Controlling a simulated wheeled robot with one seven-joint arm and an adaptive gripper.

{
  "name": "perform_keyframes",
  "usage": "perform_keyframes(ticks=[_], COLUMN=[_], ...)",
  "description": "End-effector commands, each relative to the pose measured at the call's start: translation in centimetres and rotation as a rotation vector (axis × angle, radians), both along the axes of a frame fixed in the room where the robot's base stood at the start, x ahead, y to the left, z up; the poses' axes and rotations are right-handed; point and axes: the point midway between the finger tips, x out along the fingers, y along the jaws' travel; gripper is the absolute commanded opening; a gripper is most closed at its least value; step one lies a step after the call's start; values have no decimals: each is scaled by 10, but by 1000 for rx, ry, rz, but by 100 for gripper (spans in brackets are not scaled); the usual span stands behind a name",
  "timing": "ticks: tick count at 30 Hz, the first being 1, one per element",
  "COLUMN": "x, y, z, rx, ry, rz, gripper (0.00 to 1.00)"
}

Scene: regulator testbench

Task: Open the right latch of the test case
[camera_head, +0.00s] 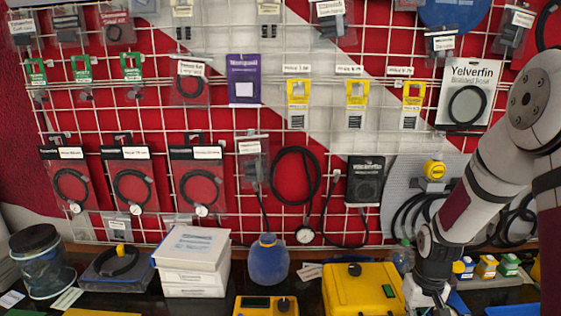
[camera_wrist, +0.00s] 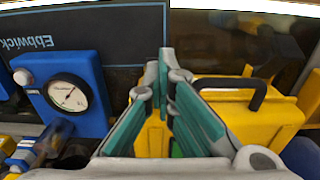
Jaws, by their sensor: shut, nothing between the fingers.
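A yellow case (camera_head: 362,294), which I take for the test case, stands at the bottom of the head view, cut off by the lower edge. It has a dark round part and a small green patch on it. In the wrist view a yellow case (camera_wrist: 262,125) with a black handle (camera_wrist: 236,86) lies behind and to the right of my gripper (camera_wrist: 164,62). The teal-padded fingers are shut with nothing between them. They hide part of the yellow surface, and I cannot make out the right latch. In the head view my gripper's body is just right of the case; its fingertips are not visible.
A blue block with a round gauge (camera_wrist: 68,95) is left of my fingers. A dark board lettered "Ebbwick" (camera_wrist: 85,50) lies beyond. In the head view, a blue flask (camera_head: 268,262), white boxes (camera_head: 193,262) and a yellow meter (camera_head: 262,305) stand left of the case.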

Motion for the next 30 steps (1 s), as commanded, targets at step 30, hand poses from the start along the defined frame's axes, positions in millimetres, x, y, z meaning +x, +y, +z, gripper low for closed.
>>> perform_keyframes(ticks=[30], x=[-8], y=[-4], z=[-28], rx=[1], ry=[26], rz=[-4], gripper=[0])
